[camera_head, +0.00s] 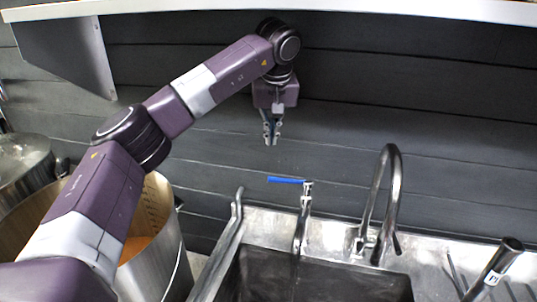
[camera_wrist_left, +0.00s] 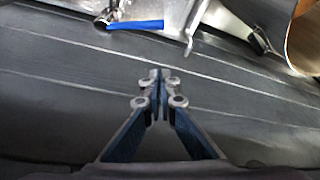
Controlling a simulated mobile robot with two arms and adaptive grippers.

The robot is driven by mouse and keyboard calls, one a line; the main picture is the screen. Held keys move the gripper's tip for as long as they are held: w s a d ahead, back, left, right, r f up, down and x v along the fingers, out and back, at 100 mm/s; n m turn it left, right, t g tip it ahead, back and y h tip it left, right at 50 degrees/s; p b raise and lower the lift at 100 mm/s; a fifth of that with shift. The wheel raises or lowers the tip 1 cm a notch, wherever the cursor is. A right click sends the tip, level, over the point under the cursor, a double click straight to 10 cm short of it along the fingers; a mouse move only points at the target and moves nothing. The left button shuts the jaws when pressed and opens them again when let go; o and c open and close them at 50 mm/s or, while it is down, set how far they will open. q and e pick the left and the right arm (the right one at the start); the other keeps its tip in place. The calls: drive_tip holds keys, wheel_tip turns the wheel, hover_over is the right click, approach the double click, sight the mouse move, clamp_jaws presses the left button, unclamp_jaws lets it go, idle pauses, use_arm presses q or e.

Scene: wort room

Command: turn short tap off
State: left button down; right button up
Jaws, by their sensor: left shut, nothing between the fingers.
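The short tap (camera_head: 303,215) stands on the back rim of the sink, with a blue lever handle (camera_head: 285,180) on top that points left. A thin stream seems to fall from its spout, but it is too faint to be sure. My left gripper (camera_head: 271,141) hangs pointing down above the blue handle and a little to its left, apart from it. Its fingers are shut and empty. In the left wrist view the closed fingertips (camera_wrist_left: 158,78) show at centre, and the blue handle (camera_wrist_left: 135,25) lies beyond them near the top. My right gripper is not in view.
A taller curved tap (camera_head: 390,190) stands to the right of the short tap. The metal sink (camera_head: 230,250) lies below. A large metal pot (camera_head: 165,250) stands at left. A shelf (camera_head: 330,10) runs overhead, and a dark panelled wall (camera_head: 440,130) is behind.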

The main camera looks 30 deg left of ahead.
sight(290, 181)
use_arm(q)
drive_tip(key=p+x, duration=0.3)
drive_tip(key=x, duration=0.7)
drive_tip(key=s+d+p, duration=0.1)
drive_tip(key=s+d, duration=0.1)
drive_tip(key=s, duration=0.1)
drive_tip(key=shift+s+d+f+p, duration=0.15)
drive_tip(key=shift+s+d+p, duration=0.05)
drive_tip(key=shift+d+p, duration=0.15)
